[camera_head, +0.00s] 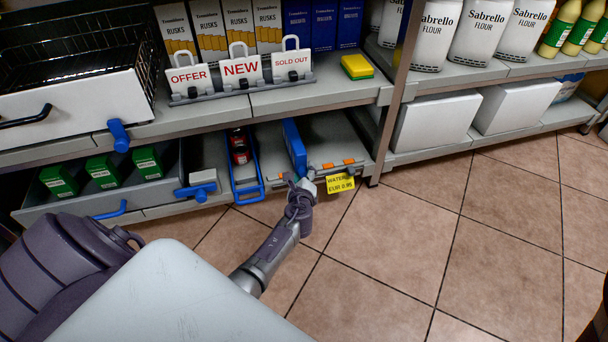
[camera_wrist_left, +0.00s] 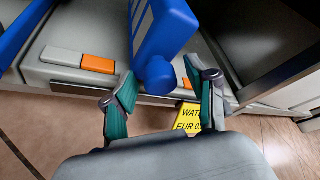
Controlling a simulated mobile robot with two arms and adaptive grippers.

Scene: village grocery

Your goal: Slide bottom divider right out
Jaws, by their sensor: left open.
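The blue bottom divider (camera_head: 294,148) stands upright on the bottom shelf, pointing front to back. In the left wrist view the divider (camera_wrist_left: 170,27) has a rounded blue knob (camera_wrist_left: 160,76) at its front end. My left gripper (camera_head: 302,183) is at the front edge of that shelf, by the divider's front end. In the left wrist view its teal-padded fingers (camera_wrist_left: 165,95) are spread apart, one on each side of the knob, with a visible gap on both sides. In the head view the gripper hides the knob. My right gripper is not in view.
A yellow price tag (camera_head: 340,184) hangs from the shelf front just right of the gripper. Orange clips (camera_head: 349,162) sit along the shelf edge. A blue tray (camera_head: 246,178) with a red item lies to the left. Tiled floor (camera_head: 400,240) in front is clear.

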